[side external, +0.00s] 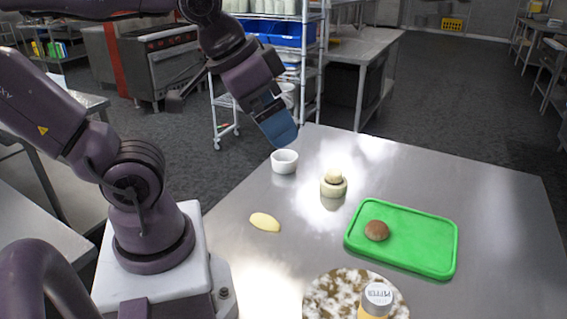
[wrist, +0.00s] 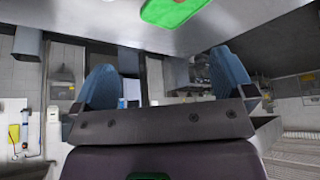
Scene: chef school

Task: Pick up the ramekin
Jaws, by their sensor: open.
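The ramekin (side external: 285,162) is a small white cup standing upright on the metal table near its far left edge in the side view. My gripper (side external: 281,138) is above and just behind it in that view, with blue fingers and nothing held. Whether it touches the ramekin cannot be told, but a small gap seems to show. In the wrist view my gripper (wrist: 168,80) has its two blue fingers spread wide apart with nothing between them. The ramekin is not visible in the wrist view.
A cream-coloured pot-like item (side external: 333,184) stands right of the ramekin. A green tray (side external: 420,240) holds a brown round item (side external: 377,230). A pale yellow oval (side external: 265,222) lies nearer. The table's right side is clear.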

